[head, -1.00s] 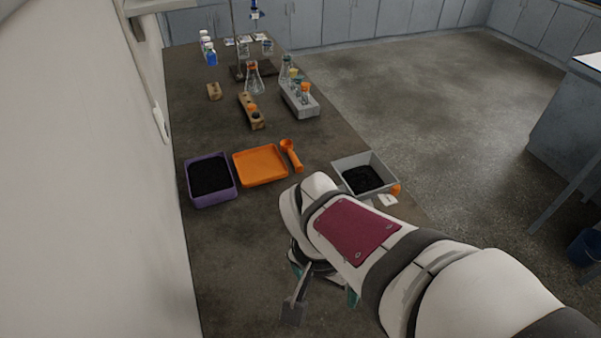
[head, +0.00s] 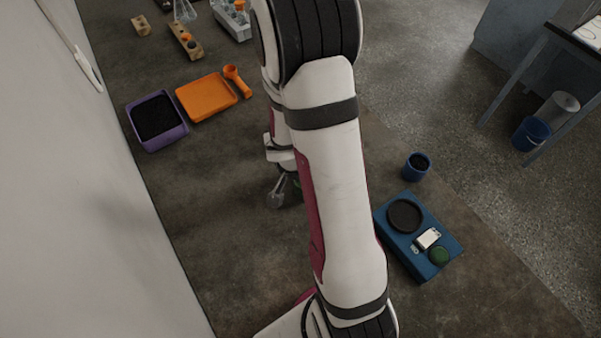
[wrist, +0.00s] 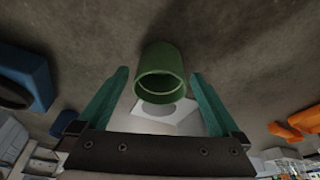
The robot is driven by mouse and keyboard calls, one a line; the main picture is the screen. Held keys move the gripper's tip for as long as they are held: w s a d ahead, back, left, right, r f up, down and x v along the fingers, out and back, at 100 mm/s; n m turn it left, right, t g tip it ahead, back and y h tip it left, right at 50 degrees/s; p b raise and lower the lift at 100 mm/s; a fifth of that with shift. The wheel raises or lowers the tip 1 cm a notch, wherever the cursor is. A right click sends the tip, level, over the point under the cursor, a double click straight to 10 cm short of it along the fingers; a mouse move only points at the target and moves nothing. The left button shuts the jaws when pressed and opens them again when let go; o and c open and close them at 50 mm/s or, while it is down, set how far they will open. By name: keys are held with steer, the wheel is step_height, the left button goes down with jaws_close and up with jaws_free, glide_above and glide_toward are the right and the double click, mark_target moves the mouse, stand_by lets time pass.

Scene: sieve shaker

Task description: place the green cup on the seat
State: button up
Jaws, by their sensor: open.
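The green cup (wrist: 162,60) stands in the wrist view with its open rim facing my camera. My gripper (wrist: 160,75) is open, with one teal finger on each side of the cup and a visible gap on both sides. A white plate with a grey disc (wrist: 165,121) shows just below the cup in the picture; I cannot tell whether they touch. In the head view, my arm hides most of the gripper and the cup. A dark round recess or disc (head: 405,216) on the blue machine (head: 432,222) may be the seat; I cannot be sure.
A blue cup of dark grains (head: 416,166) stands beside the blue machine. A purple tray of dark grains (head: 185,133), an orange tray (head: 207,97) and an orange scoop (head: 238,80) lie at the left.

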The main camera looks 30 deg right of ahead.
steer(key=shift+d+f, duration=0.15)
steer(key=shift+f, duration=0.3)
steer(key=shift+c, duration=0.2)
steer(key=shift+r, duration=0.1)
steer(key=c, duration=1.5)
